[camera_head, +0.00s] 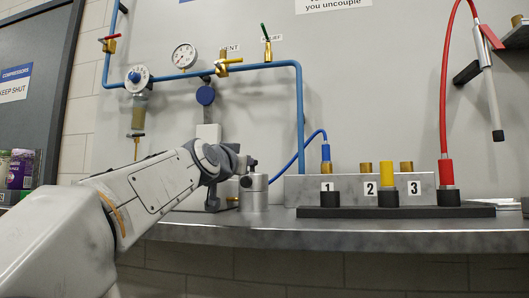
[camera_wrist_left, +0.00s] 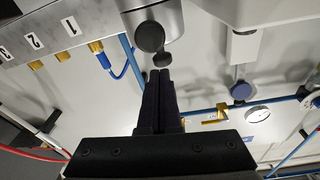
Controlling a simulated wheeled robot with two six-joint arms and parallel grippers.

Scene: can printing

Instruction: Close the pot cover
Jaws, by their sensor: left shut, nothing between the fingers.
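A small silver cylinder, likely the pot (camera_head: 254,197), stands on the bench near the middle of the head view. In the left wrist view the pot (camera_wrist_left: 147,12) is at the top, upside down, with dark rounded parts (camera_wrist_left: 150,38) at its end. I cannot tell which part is the cover, or whether it is open. My left gripper (camera_head: 249,170) is just above and left of the pot in the head view. Its fingers (camera_wrist_left: 160,75) are shut and empty, with tips close to a small dark knob (camera_wrist_left: 163,60); contact is unclear. My right gripper is out of view.
Blue pipes, valves and a gauge (camera_head: 184,56) are on the back wall. The bench front edge (camera_head: 330,236) is clear.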

